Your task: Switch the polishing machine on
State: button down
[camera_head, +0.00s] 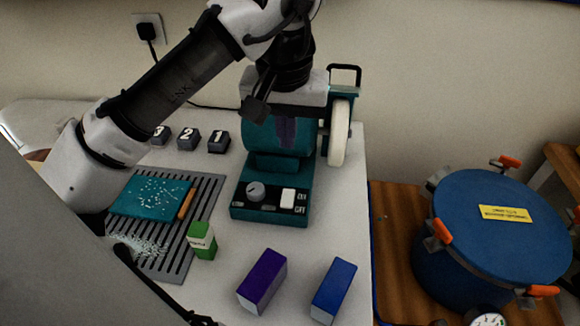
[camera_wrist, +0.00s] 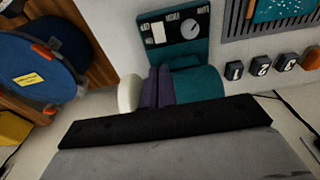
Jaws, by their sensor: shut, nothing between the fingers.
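The polishing machine (camera_head: 278,160) is a teal bench unit with a white wheel (camera_head: 340,133) on its right side in the head view. Its front panel (camera_head: 268,211) carries a round grey dial (camera_head: 256,191) and a white switch (camera_head: 288,198) beside ON and OFF labels. I cannot tell which way the switch is set. In the wrist view the switch (camera_wrist: 158,33) and dial (camera_wrist: 189,27) show upside down at the top. My gripper (camera_head: 256,109) is shut and empty, above the machine's body and behind the panel, apart from the switch.
A purple box (camera_head: 262,281) and a blue box (camera_head: 333,290) stand in front of the machine. A green-and-white box (camera_head: 202,241) stands left, by a slotted grey mat (camera_head: 206,193). Numbered dark blocks (camera_head: 187,138) sit behind it. A blue lidded pot (camera_head: 500,225) is right.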

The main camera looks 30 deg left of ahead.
aim_at(290, 192)
jog(key=f, duration=0.4)
jog(key=w+f, duration=0.1)
jog(key=f, duration=0.4)
jog(key=f+p, duration=0.1)
jog(key=f, duration=0.3)
jog(key=shift+w+a+f, duration=0.3)
jog(key=shift+w+a, duration=0.05)
jog(key=shift+a, duration=0.05)
jog(key=shift+w, duration=0.1)
